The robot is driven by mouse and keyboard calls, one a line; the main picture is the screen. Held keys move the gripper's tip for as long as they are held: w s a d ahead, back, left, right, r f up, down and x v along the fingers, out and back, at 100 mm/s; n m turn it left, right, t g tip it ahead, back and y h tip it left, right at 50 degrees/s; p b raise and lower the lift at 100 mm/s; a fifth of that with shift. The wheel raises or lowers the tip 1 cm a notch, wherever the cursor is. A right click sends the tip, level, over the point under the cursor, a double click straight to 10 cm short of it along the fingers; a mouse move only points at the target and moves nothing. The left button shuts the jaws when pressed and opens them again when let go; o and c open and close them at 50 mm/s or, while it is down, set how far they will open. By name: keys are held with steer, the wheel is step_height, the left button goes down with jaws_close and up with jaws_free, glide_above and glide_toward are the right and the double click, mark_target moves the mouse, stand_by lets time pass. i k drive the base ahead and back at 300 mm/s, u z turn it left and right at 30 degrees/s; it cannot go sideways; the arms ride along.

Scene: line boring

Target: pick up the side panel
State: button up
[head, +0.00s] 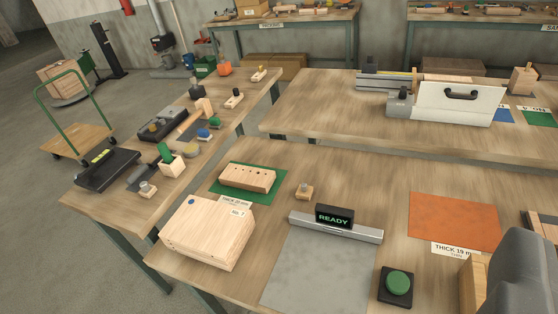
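A stack of pale wooden panels (205,235) lies at the front left corner of the near bench. Its top panel has a blue dot, and a small card lies at its back edge. I cannot tell from the picture alone whether the side panel is one of these. My gripper's fingers are not in view. A rounded dark grey part, probably mine, fills the lower right corner and hides some of the bench there. It stands apart from the stack.
Behind the stack, a drilled wooden block (247,177) lies on a green mat (262,197). A grey plate with a fence (345,231) and READY display (334,216) fills the middle. A green button (398,284) and orange mat (452,220) are to the right.

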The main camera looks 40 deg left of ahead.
mark_target(260, 180)
steer(key=u, duration=0.4)
steer(key=i, duration=1.25)
steer(key=u, duration=0.75)
